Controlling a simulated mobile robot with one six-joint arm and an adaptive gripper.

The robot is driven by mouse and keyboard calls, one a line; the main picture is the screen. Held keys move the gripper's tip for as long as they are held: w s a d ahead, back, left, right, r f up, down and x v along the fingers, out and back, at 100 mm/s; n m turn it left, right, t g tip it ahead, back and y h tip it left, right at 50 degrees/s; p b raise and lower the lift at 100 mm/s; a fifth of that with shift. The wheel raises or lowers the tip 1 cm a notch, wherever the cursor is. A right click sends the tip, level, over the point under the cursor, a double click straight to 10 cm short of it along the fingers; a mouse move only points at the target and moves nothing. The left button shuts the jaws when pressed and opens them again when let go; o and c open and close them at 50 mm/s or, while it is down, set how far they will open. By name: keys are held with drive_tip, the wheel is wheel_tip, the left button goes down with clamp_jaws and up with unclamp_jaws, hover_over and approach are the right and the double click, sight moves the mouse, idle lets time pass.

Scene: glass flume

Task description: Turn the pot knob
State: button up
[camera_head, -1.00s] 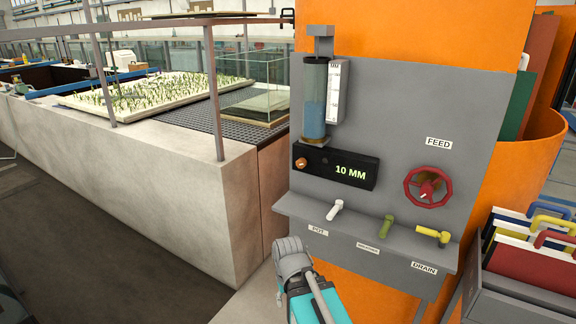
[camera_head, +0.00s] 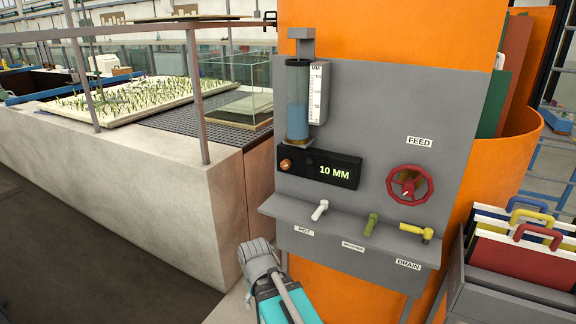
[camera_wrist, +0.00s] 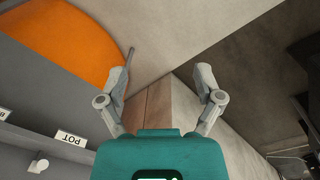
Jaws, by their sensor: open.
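The pot knob is a white lever (camera_head: 320,210) on the sloping grey ledge of the control panel, above the POT label (camera_head: 304,231).
Right of the knob are a green lever (camera_head: 371,224), a yellow DRAIN lever (camera_head: 416,230) and a red FEED wheel (camera_head: 409,184). Above is a display (camera_head: 333,172) reading 10 MM. The concrete flume wall (camera_head: 180,195) stands at left, a file rack (camera_head: 515,290) at right.

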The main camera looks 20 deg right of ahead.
drive_tip(key=w+d+r+m+t+h, duration=0.2)
drive_tip(key=w+d+h, duration=0.35)
drive_tip(key=w, duration=0.45)
drive_tip(key=t+h, duration=0.8)
drive_tip(key=t, duration=0.1)
approach(284, 166)
drive_tip(key=shift+s+a+m, duration=0.2)
drive_tip(key=shift+s+a, duration=0.1)
drive_tip(key=shift+a, duration=0.2)
drive_tip(key=shift+s+a+m, duration=0.2)
drive_tip(key=shift+s+a, duration=0.1)
drive_tip(key=shift+a, duration=0.2)
drive_tip(key=x, duration=1.3)
drive_tip(key=shift+w+d, duration=0.15)
drive_tip(key=shift+d, duration=0.25)
drive_tip(key=c, duration=1.1)
drive_tip(key=shift+d, duration=0.15)
drive_tip(key=shift+c, duration=0.2)
